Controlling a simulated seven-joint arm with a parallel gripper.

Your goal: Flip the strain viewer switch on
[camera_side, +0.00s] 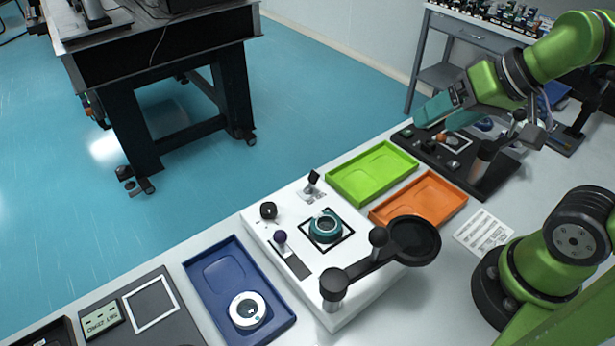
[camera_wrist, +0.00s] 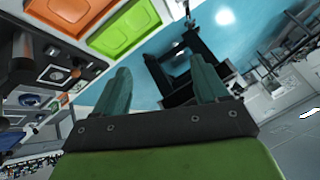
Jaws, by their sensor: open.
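The white instrument (camera_side: 345,300), probably the strain viewer, stands mid-bench, with a dark round disc (camera_side: 414,240) on a swing arm and a teal ring (camera_side: 325,227) inside a square outline. On its top are a tilted black-tipped switch lever (camera_side: 313,180), a black round knob (camera_side: 268,210) and a purple-knobbed lever (camera_side: 281,238) at a slot. I cannot tell for certain which one is the named switch, or its on/off state. My gripper (camera_side: 442,112) is open and empty, up and right of this instrument, near the black device. Its spread teal fingers show in the wrist view (camera_wrist: 160,85).
A green tray (camera_side: 340,185) and an orange tray (camera_side: 380,215) lie between the instrument and a black device (camera_side: 482,185) with several knobs. A blue tray (camera_side: 205,272) holding a white round part (camera_side: 247,309) lies left. A printed sheet (camera_side: 484,232) lies near my base.

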